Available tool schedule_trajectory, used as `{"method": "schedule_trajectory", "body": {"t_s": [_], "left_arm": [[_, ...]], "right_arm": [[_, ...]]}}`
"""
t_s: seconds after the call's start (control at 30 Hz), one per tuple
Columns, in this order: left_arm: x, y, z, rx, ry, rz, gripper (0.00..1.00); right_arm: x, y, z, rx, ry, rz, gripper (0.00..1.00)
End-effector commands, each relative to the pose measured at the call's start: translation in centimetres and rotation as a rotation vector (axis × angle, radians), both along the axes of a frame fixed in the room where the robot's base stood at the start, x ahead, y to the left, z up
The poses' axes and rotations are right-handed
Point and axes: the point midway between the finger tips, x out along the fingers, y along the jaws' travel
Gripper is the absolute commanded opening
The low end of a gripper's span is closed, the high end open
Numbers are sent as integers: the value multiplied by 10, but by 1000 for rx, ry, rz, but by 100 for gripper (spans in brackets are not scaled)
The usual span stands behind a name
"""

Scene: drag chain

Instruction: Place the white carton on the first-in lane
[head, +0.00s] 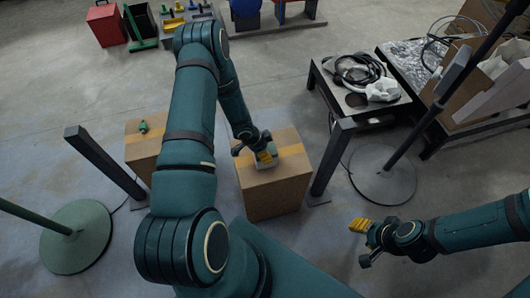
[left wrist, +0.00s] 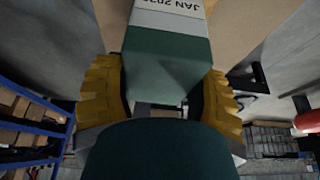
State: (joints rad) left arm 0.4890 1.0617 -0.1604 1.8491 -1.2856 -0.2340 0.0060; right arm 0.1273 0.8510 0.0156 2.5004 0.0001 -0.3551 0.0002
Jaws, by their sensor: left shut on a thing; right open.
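My left gripper (head: 258,153) reaches down over a cardboard box (head: 272,198) with a yellow-orange stripe on top. It is shut on a small pale carton (head: 263,165), mostly hidden by the fingers in the head view. In the left wrist view the carton (left wrist: 168,65) sits between the yellow fingers, with a green part and a white band printed "JAN 20" plus cut-off characters. I cannot tell whether it touches the box top. My right gripper (head: 364,242) is open and empty over the floor at the lower right. I cannot make out a marked first-in lane.
A second cardboard box (head: 140,149) with a small green item (head: 143,127) on it stands left. Dark posts (head: 104,162) (head: 333,158) flank the boxes. Round stand bases (head: 76,237) (head: 383,174) lie outside them. A low table (head: 357,97) holds a black cable coil.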

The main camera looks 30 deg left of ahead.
Motion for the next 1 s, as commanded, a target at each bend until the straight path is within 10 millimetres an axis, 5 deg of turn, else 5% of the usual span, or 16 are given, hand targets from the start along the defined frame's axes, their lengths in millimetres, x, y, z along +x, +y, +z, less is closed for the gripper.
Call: {"method": "schedule_trajectory", "body": {"t_s": [0.4,0.43,0.5,1.0], "left_arm": [[0,0,-7,0,-1,0,17],[0,0,-7,1,-1,0,66],[0,0,-6,1,-1,0,91],[-2,4,8,1,-2,3,93]], "right_arm": [[1,0,-4,0,-2,-1,47],[1,0,-4,0,-2,-1,47],[1,0,-4,0,-2,-1,47],[0,0,4,0,1,0,47]]}}
